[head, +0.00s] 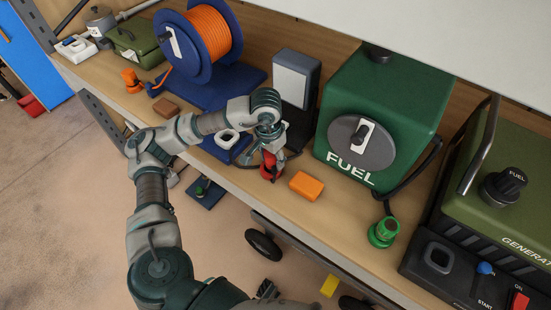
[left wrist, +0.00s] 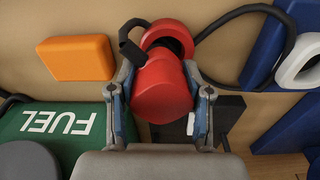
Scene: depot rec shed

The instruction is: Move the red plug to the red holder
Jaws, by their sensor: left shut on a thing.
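My left gripper (head: 269,153) is shut on the red plug (head: 268,162), low over the bench. In the left wrist view the plug (left wrist: 162,88) sits between the fingers of the gripper (left wrist: 160,95). A red ring-shaped piece, which looks like the red holder (left wrist: 170,34), shows just beyond the plug and is partly hidden by it. In the head view a little red of the holder (head: 267,175) shows below the plug. I cannot tell whether the plug touches it.
An orange block (head: 306,186) lies right of the plug. The green fuel box (head: 380,110) stands behind it, with a green plug (head: 383,232) at the bench's front. A blue reel (head: 195,45) and grey-faced box (head: 295,78) stand behind. Black cable (left wrist: 245,12) curves near the holder.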

